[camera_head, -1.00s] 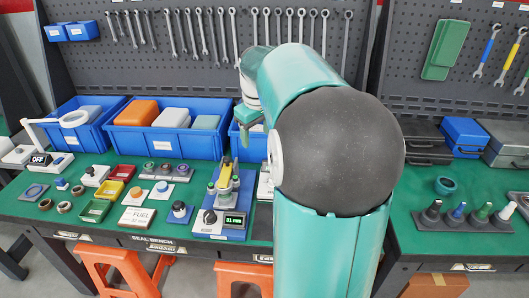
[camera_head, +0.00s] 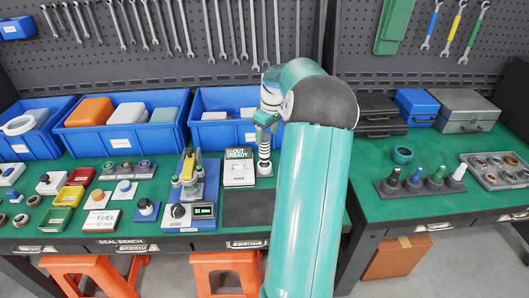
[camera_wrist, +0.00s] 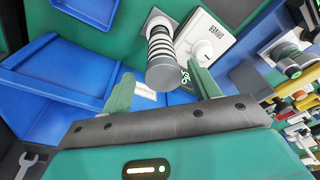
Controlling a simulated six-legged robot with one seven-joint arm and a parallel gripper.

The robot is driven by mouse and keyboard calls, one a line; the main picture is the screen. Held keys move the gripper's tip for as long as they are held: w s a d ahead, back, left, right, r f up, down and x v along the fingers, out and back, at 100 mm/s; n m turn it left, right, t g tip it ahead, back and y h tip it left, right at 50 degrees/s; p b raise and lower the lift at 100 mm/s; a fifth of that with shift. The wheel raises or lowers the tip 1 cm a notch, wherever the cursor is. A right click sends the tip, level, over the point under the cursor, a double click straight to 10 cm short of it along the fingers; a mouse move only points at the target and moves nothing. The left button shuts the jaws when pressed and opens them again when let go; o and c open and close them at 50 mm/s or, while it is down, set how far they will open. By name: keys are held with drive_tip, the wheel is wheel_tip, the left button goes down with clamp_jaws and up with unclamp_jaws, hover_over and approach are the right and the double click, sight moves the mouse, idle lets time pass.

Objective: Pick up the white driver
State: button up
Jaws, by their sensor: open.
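The white driver (camera_head: 456,176) stands upright at the right end of a dark rack (camera_head: 424,190) on the right bench, beside green, blue and black ones. My gripper (camera_head: 264,122) is far to its left in the head view, over the left bench. It points down above a black-and-white ringed post (camera_head: 264,156). In the wrist view, the fingers of my gripper (camera_wrist: 160,72) are open, with the ringed post (camera_wrist: 160,48) showing between them. I cannot tell whether they touch it. The white driver cannot be made out in the wrist view.
Blue bins (camera_head: 119,137) line the back of the left bench. A teal ring (camera_head: 402,155), a grey case (camera_head: 465,112) and a tray of rings (camera_head: 497,172) surround the rack. A gap separates the benches.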

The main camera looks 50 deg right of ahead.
sight(264, 144)
drive_tip(key=f, duration=0.5)
drive_tip(key=shift+w+a+f, duration=0.15)
drive_tip(key=shift+w+f, duration=0.15)
drive_tip(key=shift+w, duration=0.1)
drive_tip(key=shift+r, duration=0.1)
drive_tip(key=c, duration=1.2)
drive_tip(key=shift+o, duration=0.2)
